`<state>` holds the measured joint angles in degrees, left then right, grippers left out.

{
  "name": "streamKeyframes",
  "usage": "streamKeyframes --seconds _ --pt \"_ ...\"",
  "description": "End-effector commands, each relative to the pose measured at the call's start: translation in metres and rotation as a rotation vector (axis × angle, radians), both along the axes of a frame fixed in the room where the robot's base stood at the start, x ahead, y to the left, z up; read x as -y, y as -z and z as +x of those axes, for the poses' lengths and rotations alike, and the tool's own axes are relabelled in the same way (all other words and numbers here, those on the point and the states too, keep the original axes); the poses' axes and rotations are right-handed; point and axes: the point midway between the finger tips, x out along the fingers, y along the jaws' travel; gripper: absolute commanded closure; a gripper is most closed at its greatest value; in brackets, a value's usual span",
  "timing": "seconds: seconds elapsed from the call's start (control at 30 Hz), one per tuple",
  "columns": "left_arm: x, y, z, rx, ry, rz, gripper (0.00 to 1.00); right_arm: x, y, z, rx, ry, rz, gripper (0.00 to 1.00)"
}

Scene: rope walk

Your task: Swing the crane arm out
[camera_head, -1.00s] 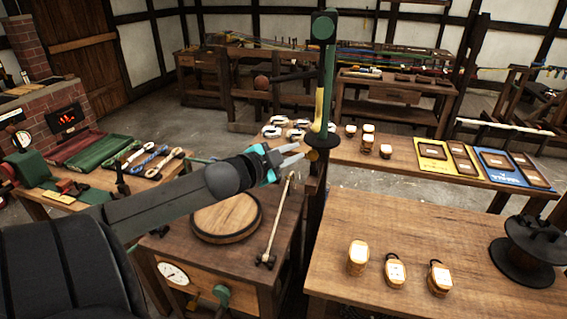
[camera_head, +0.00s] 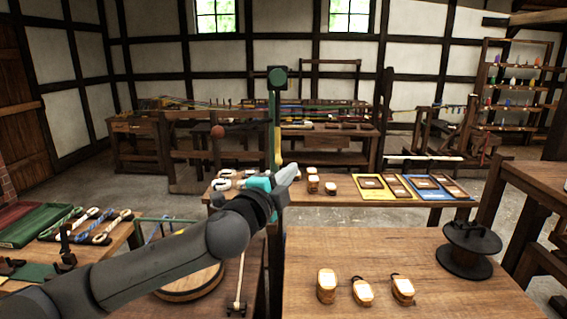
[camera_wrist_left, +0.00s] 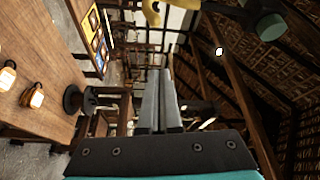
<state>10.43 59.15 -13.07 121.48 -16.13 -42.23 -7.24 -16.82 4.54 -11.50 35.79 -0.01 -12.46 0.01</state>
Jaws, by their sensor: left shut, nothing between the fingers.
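The crane is a slim green post (camera_head: 277,115) with a round dark-green head (camera_head: 277,77) in the middle of the head view. A dark bar (camera_head: 245,127) reaches left from it, with a reddish-brown ball (camera_head: 218,132) at its left end. I cannot tell how bar and post are joined. My left gripper (camera_head: 288,176) is shut and empty, in front of the post's lower part and hiding it. Whether it touches the post is unclear. In the left wrist view the shut fingers (camera_wrist_left: 160,105) point up the picture; a green round part (camera_wrist_left: 270,26) shows at upper right. My right gripper is not in view.
A wooden table (camera_head: 400,248) at front right holds several small wooden blocks and a dark spool (camera_head: 468,250). Another table behind it carries yellow and blue boards (camera_head: 384,186). A round wooden lid (camera_head: 190,284) lies below my left arm.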

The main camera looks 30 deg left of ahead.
Motion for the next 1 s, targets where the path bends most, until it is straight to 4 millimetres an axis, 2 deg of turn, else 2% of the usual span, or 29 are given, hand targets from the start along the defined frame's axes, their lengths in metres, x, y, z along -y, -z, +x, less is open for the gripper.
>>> streamKeyframes --seconds 0.2,0.53,0.73,1.0 --pt "-0.003 -0.003 0.027 0.001 -0.002 -0.004 1.0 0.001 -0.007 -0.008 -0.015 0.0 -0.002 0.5" --pt "-0.008 -0.005 0.064 0.0 0.001 -0.002 1.0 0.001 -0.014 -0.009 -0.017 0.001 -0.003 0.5" --pt "-0.031 0.003 0.05 -0.004 -0.001 0.001 1.0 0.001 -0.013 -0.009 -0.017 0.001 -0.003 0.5" --pt "-0.042 0.004 0.044 -0.002 0.0 0.0 1.0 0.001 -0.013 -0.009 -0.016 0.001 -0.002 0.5"
